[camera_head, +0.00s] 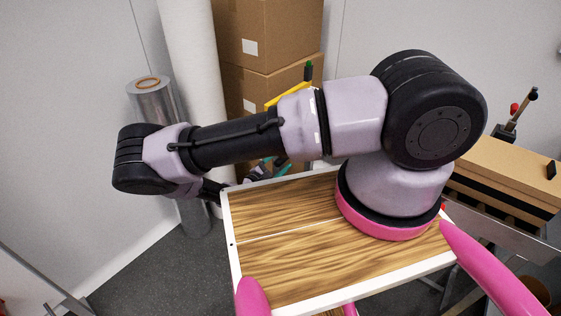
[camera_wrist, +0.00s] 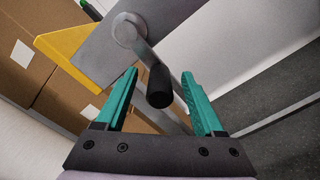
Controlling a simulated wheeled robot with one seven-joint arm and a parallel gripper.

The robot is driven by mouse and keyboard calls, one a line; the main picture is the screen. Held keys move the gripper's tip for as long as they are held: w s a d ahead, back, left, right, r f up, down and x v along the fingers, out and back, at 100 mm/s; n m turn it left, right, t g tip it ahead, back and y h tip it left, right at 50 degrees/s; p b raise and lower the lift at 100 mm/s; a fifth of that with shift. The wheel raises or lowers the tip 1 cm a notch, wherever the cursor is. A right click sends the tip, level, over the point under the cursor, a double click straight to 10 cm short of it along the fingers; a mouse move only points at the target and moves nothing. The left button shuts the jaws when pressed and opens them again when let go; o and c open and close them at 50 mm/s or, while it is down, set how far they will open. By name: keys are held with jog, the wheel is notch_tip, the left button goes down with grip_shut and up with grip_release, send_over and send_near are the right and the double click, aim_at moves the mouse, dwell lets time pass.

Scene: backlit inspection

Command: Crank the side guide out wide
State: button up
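In the wrist view, a crank with a round grey hub (camera_wrist: 130,30) and a grey arm ends in a black handle (camera_wrist: 159,88). It is mounted on a grey plate (camera_wrist: 95,45) beside a yellow panel (camera_wrist: 75,50). My gripper (camera_wrist: 159,73) is open, its teal fingers on either side of the handle in the picture, with a visible gap on both sides. I cannot tell whether the handle lies fully between them in depth. In the head view, my arm hides most of the yellow part (camera_head: 290,93) and the crank; only bits of my teal gripper (camera_head: 268,164) show.
Stacked cardboard boxes (camera_head: 270,35) stand behind my arm. A white roll (camera_head: 196,80) and a metallic cylinder (camera_head: 152,105) stand at the left. A cardboard box (camera_head: 505,180) lies above a metal rail (camera_head: 505,222) at the right. Grey floor (camera_head: 150,275) is clear at the lower left.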

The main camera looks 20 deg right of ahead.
jog(key=shift+a, duration=0.15)
jog(key=v, duration=0.8)
dwell(0.5)
